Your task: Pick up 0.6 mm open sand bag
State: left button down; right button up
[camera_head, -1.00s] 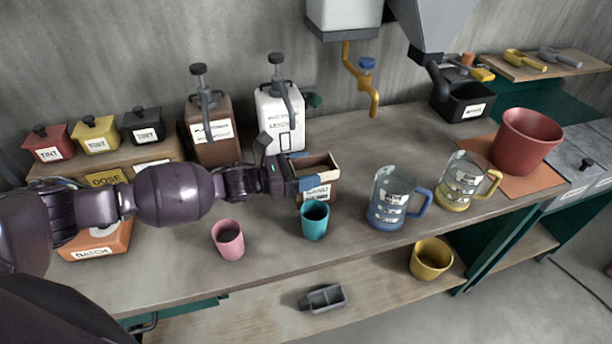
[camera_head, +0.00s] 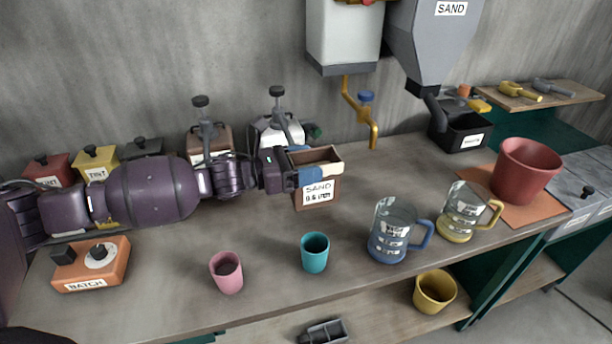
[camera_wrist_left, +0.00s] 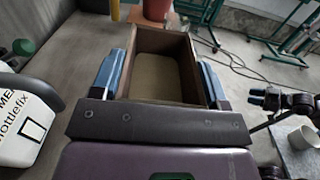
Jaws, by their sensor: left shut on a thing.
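The sand bag (camera_head: 318,197) is a brown open-topped box with a white label reading SAND and a partly legible size. My left gripper (camera_head: 313,176) is shut on it, with blue fingers on its two sides. It is held upright above the table, behind the teal cup. In the left wrist view, the bag (camera_wrist_left: 158,77) sits between the fingers and pale sand shows inside. My right gripper (camera_wrist_left: 257,97) seems to show small at the right of the wrist view, away from the bag; its opening is unclear.
A pink cup (camera_head: 227,272) and a teal cup (camera_head: 315,252) stand near the front edge of the table. Blue (camera_head: 388,238) and yellow (camera_head: 460,215) jugs stand to the right. Dispensers (camera_head: 280,130) stand behind the arm. An orange BATCH scale (camera_head: 92,265) is at left.

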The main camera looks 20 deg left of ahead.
pick_arm(q)
jog(key=shift+r, duration=2.95)
